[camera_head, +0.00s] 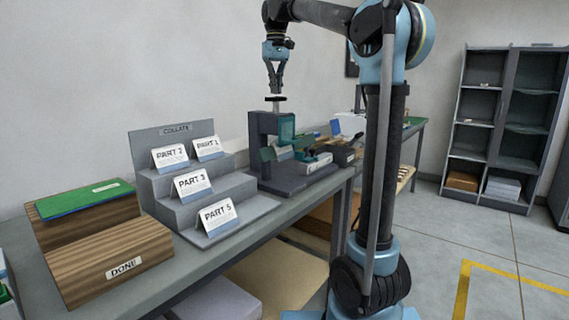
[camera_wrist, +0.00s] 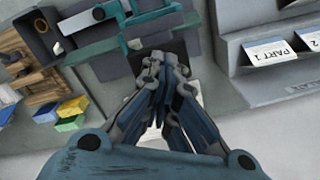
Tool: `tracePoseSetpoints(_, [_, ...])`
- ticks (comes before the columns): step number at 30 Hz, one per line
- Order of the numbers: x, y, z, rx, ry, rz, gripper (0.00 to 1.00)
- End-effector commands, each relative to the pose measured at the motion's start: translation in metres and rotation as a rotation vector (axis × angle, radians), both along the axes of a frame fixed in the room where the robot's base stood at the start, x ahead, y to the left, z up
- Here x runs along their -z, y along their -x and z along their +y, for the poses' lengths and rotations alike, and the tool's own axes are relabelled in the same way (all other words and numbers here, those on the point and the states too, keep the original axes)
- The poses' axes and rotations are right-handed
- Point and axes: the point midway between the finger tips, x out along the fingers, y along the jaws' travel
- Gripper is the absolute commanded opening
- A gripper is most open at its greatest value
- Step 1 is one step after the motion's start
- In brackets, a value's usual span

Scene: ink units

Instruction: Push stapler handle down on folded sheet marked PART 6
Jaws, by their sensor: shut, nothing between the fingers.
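The stapler, a grey and green bench machine (camera_head: 263,130), stands on a dark base on the table. A black round knob (camera_head: 275,98) tops its handle. In the wrist view its green arm (camera_wrist: 125,38) runs across the top. My gripper (camera_head: 276,88) points down with its fingers together, empty, right at or just above the knob; I cannot tell whether they touch. In the wrist view my gripper (camera_wrist: 163,65) hides the knob. A small white and blue folded sheet (camera_head: 283,153) shows at the stapler, partly hidden, its marking unreadable.
A grey stepped COLLATE rack (camera_head: 172,132) left of the stapler holds cards PART 1, 2, 3 and 5. A wooden DONE block (camera_head: 122,268) and a green-topped block stand further left. Small boxes and tools (camera_head: 345,150) lie right of the stapler.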

Motion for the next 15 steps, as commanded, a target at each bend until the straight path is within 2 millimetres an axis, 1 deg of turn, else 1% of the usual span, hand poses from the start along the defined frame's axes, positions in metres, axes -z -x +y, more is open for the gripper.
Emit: tracePoseSetpoints(15, [0.024,0.000,0.000,0.000,0.000,0.000,0.00])
